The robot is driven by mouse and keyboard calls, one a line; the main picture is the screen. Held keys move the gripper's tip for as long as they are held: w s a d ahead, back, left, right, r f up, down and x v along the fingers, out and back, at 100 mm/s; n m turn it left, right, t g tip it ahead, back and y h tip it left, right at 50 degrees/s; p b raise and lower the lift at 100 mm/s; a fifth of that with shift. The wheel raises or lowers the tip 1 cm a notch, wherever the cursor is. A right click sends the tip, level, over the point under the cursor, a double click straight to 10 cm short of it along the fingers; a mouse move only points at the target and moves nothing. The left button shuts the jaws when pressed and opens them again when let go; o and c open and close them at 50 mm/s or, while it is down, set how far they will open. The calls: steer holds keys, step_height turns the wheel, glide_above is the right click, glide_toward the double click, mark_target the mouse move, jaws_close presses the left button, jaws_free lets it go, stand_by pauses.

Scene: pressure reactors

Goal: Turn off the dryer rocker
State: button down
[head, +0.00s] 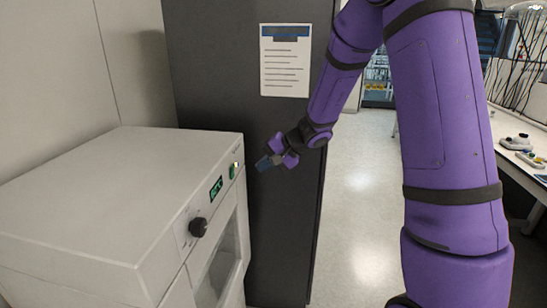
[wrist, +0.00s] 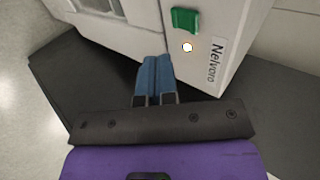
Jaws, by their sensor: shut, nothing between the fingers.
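The dryer (head: 120,185) is a white box-shaped unit at the left of the head view. Its rocker (head: 232,171) is a small green switch at the far end of the front panel. In the wrist view the green rocker (wrist: 185,20) shows at the top, with a lit round lamp (wrist: 187,47) beside it. My gripper (head: 263,163) is just off the panel at the rocker's end. In the wrist view my gripper's blue fingers (wrist: 154,62) are together and empty. Their tips are apart from the rocker, below and left of it in that picture.
The panel also has a green display (head: 216,187) and a black knob (head: 198,227). A "Nelvoro" label (wrist: 217,62) is near the lamp. A dark cabinet (head: 215,70) with a paper notice (head: 285,60) stands behind my gripper. Open floor (head: 365,200) lies to the right.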

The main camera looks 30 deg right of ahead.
mark_target(234, 165)
steer(key=shift+w+a+f, duration=0.25)
steer(key=shift+w+a, duration=0.4)
steer(key=shift+a, duration=0.2)
steer(key=shift+w+a+f, duration=0.2)
steer(key=shift+w+a, duration=0.4)
steer(key=shift+a, duration=0.25)
steer(key=shift+w+a+f, duration=0.25)
steer(key=shift+w+a, duration=0.4)
steer(key=shift+a, duration=0.2)
steer(key=shift+w+a+r, duration=0.15)
steer(key=shift+w+a, duration=0.05)
steer(key=shift+a, duration=0.1)
steer(key=shift+r, duration=0.15)
steer(key=shift+r, duration=0.6)
steer(key=shift+d, duration=0.1)
